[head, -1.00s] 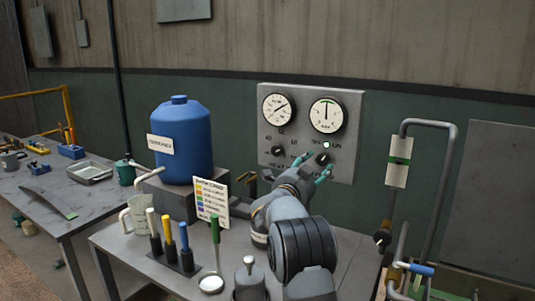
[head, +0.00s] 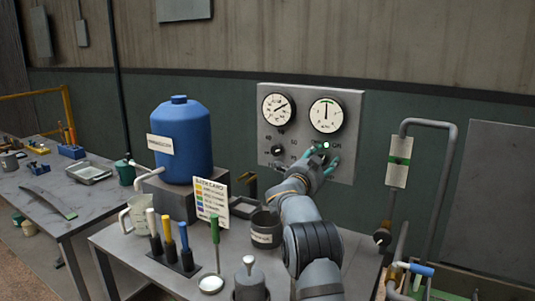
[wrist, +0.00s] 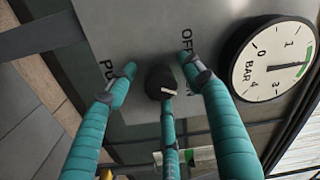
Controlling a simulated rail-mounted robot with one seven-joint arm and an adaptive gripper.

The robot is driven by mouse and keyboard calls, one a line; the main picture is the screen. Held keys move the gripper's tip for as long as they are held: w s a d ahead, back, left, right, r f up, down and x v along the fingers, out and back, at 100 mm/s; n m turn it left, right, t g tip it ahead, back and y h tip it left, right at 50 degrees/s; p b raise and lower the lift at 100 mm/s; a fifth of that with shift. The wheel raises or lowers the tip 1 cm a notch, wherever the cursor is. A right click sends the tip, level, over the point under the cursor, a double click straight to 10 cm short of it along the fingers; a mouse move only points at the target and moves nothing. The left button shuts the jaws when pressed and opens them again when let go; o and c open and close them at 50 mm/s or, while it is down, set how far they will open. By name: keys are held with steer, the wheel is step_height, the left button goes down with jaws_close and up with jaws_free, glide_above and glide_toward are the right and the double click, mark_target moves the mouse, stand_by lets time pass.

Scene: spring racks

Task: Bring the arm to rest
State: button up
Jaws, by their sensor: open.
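My gripper (head: 322,157) is at the grey gauge panel on the wall, its teal fingers open. In the wrist view the fingers (wrist: 158,70) are spread around a black knob (wrist: 158,82) with a pale pointer mark. Two fingertips stand on either side of the knob, and a third finger lies below it, close to its edge. I cannot tell whether any finger touches the knob. In the head view the fingers mostly hide this knob. My arm reaches up over the bench from the lower right.
The panel (head: 352,105) carries two dials and another knob (head: 278,150). A bent pipe (head: 448,160) rises at right.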

steer(key=n+p, duration=0.2)
steer(key=p, duration=0.1)
steer(key=shift+r+n, duration=0.4)
steer(key=n+p, duration=0.2)
steer(key=p, duration=0.1)
steer(key=shift+s, duration=0.15)
steer(key=n+p, duration=0.2)
steer(key=p, duration=0.2)
steer(key=shift+n, duration=0.3)
steer(key=n+p, duration=0.4)
steer(key=p, duration=0.7)
steer(key=shift+n, duration=0.4)
steer(key=b+v, duration=0.5)
steer(key=v, duration=0.5)
steer(key=shift+f+b, duration=0.25)
steer(key=shift+b, duration=0.15)
